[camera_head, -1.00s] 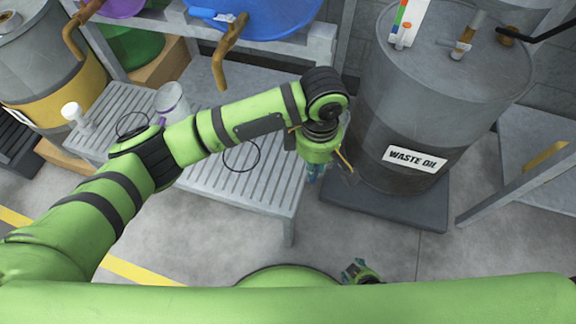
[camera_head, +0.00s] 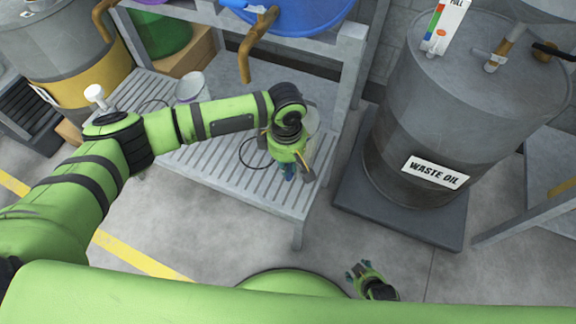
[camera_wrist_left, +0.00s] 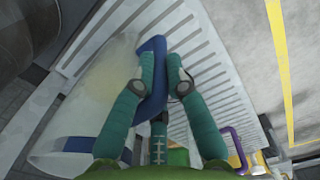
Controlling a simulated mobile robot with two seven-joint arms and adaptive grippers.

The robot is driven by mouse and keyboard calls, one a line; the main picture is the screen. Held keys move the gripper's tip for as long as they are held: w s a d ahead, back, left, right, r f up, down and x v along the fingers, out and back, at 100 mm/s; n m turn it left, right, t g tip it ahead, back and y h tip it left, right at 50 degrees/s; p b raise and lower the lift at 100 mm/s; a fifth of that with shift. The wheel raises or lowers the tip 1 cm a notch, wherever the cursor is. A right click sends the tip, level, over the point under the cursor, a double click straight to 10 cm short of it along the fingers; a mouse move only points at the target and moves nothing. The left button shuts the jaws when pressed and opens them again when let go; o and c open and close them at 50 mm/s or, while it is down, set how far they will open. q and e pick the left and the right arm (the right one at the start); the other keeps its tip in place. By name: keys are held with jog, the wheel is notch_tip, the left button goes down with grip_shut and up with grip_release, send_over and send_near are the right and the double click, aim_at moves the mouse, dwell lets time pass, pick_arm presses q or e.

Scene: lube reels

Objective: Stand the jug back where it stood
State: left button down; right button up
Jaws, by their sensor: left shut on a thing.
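The jug (camera_wrist_left: 92,95) is pale and translucent with a blue handle (camera_wrist_left: 152,75). It fills the left of the left wrist view, tilted across the picture. In the head view my left gripper (camera_head: 289,172) is over the right end of the slatted bench (camera_head: 225,175), and my wrist mostly hides the jug (camera_head: 312,120). I cannot tell whether the jug's base touches the slats. My right gripper (camera_head: 358,270) is low in the head view, apart from the bench, with its fingers spread and empty.
A grey container (camera_head: 190,87) stands at the bench's back left. A thin black ring (camera_head: 243,155) lies on the slats. A brown tap (camera_head: 256,45) hangs above the bench. A waste oil drum (camera_head: 430,110) stands on a dark base to the right. The front floor is clear.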

pick_arm(q)
jog(key=shift+w+f, duration=0.15)
jog(key=shift+f, duration=0.35)
jog(key=c, duration=1.3)
grip_release()
jog(key=shift+f, duration=0.15)
jog(key=shift+o, duration=0.2)
pick_arm(e)
jog(key=shift+f, duration=0.1)
pick_arm(q)
notch_tip(320, 180, up, 8)
jog(key=shift+a+f+p, duration=0.1)
jog(key=shift+p, duration=0.85)
notch_tip(320, 180, up, 4)
jog(key=shift+f+p, duration=0.1)
jog(key=shift+p, duration=0.2)
jog(key=shift+r, duration=0.4)
pick_arm(e)
jog(key=shift+s+d+r, duration=0.15)
jog(key=shift+s+d, duration=0.05)
jog(key=shift+s, duration=0.25)
jog(key=shift+s+d+r, duration=0.1)
jog(key=shift+s+d, duration=0.1)
jog(key=shift+s, duration=0.25)
